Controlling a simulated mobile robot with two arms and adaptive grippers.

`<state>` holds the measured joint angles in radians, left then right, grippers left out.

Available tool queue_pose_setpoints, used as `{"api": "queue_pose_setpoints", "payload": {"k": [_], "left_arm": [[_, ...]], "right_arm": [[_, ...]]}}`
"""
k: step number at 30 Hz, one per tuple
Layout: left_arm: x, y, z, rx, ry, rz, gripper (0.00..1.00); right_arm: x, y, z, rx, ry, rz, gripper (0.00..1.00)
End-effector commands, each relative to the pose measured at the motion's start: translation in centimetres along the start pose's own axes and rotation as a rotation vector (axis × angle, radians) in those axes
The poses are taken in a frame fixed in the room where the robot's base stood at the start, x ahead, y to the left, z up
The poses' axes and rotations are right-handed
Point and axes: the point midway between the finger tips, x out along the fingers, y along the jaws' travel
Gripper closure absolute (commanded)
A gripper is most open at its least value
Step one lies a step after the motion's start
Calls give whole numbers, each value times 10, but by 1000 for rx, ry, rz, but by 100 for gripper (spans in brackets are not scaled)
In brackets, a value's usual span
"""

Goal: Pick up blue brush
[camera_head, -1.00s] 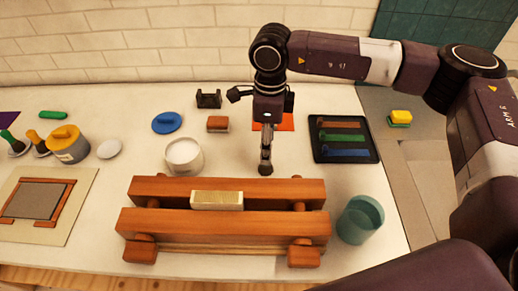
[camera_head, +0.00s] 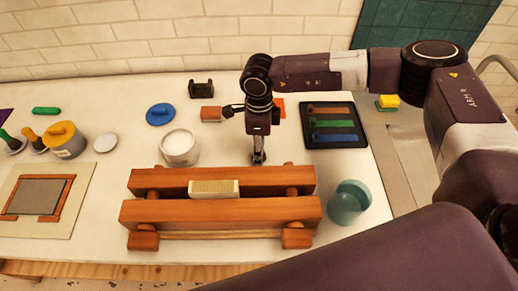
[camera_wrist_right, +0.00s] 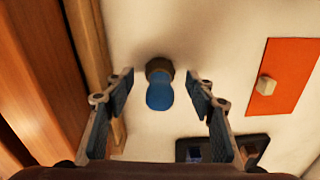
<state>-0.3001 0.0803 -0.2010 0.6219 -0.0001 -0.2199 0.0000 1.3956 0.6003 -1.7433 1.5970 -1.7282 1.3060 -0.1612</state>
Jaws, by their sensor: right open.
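The blue brush (camera_wrist_right: 160,92) shows in the right wrist view, with a blue body and a dark brown round end, on the white tabletop. My right gripper (camera_wrist_right: 158,84) is open, its two fingers on either side of the brush with gaps, not clamped on it. In the head view my right gripper (camera_head: 258,157) points down just behind the wooden press, and I cannot make out the brush there. My left gripper is not in view.
The wooden press (camera_head: 222,214) with a pale block (camera_head: 214,189) is close in front of the gripper. A white cup (camera_head: 180,148) stands to its left, a dark tray (camera_head: 335,126) and teal cup (camera_head: 348,202) to its right. An orange sheet (camera_wrist_right: 283,75) lies nearby.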

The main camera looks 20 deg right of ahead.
Motion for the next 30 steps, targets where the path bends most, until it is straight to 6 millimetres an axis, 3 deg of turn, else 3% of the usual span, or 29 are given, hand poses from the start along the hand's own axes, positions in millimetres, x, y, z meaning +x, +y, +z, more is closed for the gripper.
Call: {"api": "queue_pose_setpoints", "payload": {"k": [2,13,23,30], "left_arm": [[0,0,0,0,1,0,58],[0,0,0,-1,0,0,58],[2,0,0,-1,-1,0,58],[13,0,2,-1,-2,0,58]], "right_arm": [[0,0,0,0,0,0,53],[-1,0,0,0,-1,0,94],[-4,0,1,1,-2,-1,95],[-30,-1,1,1,-4,-4,95]]}}
